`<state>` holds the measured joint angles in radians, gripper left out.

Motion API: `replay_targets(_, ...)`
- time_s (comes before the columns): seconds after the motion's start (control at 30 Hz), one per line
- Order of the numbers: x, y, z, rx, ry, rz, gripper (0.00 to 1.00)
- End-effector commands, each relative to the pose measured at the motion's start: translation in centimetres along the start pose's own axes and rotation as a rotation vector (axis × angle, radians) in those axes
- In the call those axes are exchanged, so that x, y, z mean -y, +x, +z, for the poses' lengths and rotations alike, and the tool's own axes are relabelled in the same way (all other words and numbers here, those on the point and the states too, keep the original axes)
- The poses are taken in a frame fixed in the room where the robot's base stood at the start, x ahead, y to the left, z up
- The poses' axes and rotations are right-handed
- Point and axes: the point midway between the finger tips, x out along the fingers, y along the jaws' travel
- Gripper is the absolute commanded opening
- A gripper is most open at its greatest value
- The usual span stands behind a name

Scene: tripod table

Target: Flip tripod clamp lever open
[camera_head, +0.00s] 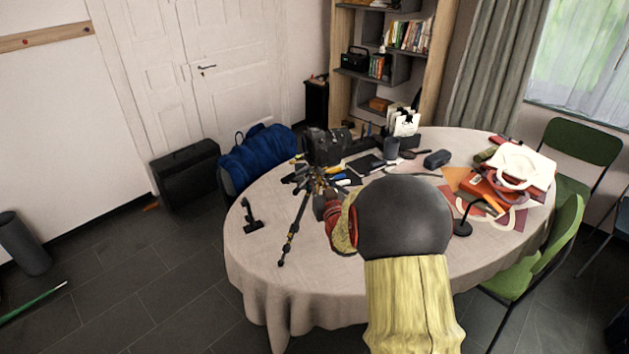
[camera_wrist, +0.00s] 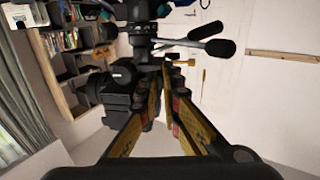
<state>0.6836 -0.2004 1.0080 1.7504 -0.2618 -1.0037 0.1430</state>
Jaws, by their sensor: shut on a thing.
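A black tripod (camera_head: 293,228) stands on the round table with its legs spread and a black camera (camera_head: 322,146) on top. In the wrist view the picture is turned over: the camera (camera_wrist: 118,92) hangs below the tripod head (camera_wrist: 143,22), whose black handles (camera_wrist: 205,46) point right. My gripper (camera_head: 326,206) reaches the tripod from the right, below the camera. In the wrist view my gripper's yellow fingers (camera_wrist: 167,75) converge at the head, shut on a small part there, apparently the clamp lever. The fingertips mostly hide that part.
The table (camera_head: 254,290) has a pale cloth. A small black stand (camera_head: 251,216) lies left of the tripod. Pens, a dark cup (camera_head: 391,148) and a dark case (camera_head: 437,158) are behind. A desk lamp (camera_head: 463,226) and piled bags (camera_head: 513,168) are at right.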

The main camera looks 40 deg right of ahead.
Motion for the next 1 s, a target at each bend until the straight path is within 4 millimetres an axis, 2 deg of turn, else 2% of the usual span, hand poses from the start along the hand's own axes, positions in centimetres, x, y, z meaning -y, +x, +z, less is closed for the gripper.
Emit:
replay_targets(0.3, -0.08, 0.01, -0.18, -0.002, 0.0, -0.004, 0.0)
replay_targets(0.33, -0.08, 0.01, -0.17, -0.002, 0.0, -0.003, 0.06)
replay_targets(0.67, -0.07, -0.01, -0.05, 0.0, 0.0, -0.003, 0.24)
replay_targets(1.0, -0.07, -0.31, -0.04, 0.0, 0.0, -0.003, 0.24)
